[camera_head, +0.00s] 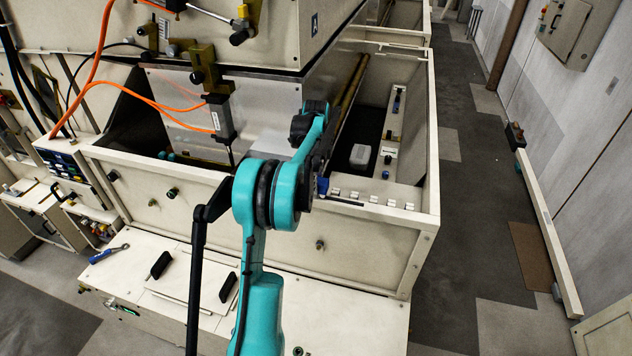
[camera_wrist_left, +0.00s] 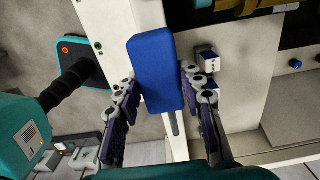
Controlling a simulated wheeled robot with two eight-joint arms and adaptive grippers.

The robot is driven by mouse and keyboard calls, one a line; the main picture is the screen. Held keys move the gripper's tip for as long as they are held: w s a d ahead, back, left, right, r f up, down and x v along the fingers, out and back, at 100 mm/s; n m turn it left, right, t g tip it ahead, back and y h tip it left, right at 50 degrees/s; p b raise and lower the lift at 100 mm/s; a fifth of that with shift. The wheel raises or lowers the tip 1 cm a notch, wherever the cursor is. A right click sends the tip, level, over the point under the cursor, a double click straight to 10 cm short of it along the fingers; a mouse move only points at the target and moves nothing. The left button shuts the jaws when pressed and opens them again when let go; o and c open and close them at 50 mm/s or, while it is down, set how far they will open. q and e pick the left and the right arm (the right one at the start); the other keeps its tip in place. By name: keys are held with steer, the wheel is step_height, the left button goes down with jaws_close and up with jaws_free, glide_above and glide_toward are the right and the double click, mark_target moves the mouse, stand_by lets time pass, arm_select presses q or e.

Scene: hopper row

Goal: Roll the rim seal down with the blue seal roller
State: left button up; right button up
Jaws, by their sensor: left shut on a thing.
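The blue seal roller (camera_wrist_left: 155,72) shows in the left wrist view as a blue block between the two fingers of my left gripper (camera_wrist_left: 158,95), which is shut on it. In the head view my left gripper (camera_head: 318,172) is mostly hidden by my teal arm, and a small bit of the blue roller (camera_head: 323,186) shows at the front rim of the hopper (camera_head: 372,214). I cannot tell whether the roller touches the rim. The rim seal cannot be made out clearly. My right gripper is not in view.
White clips (camera_head: 372,198) line the hopper's inner front edge. A pale block (camera_head: 360,156) lies inside the hopper. A blue-handled tool (camera_head: 108,254) and black handles (camera_head: 160,265) are on the lower ledge.

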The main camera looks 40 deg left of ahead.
arm_select(q)
steer(key=shift+f, duration=0.25)
steer(key=shift+f+b, duration=0.5)
steer(key=shift+b, duration=0.05)
stand_by(0.4)
stand_by(0.4)
steer(key=shift+w+d, duration=0.15)
steer(key=shift+d, duration=0.35)
steer(key=shift+w+d, duration=0.4)
steer(key=shift+d, duration=0.45)
steer(key=shift+w+d, duration=0.35)
steer(key=shift+d, duration=0.45)
steer(key=shift+a, duration=0.1)
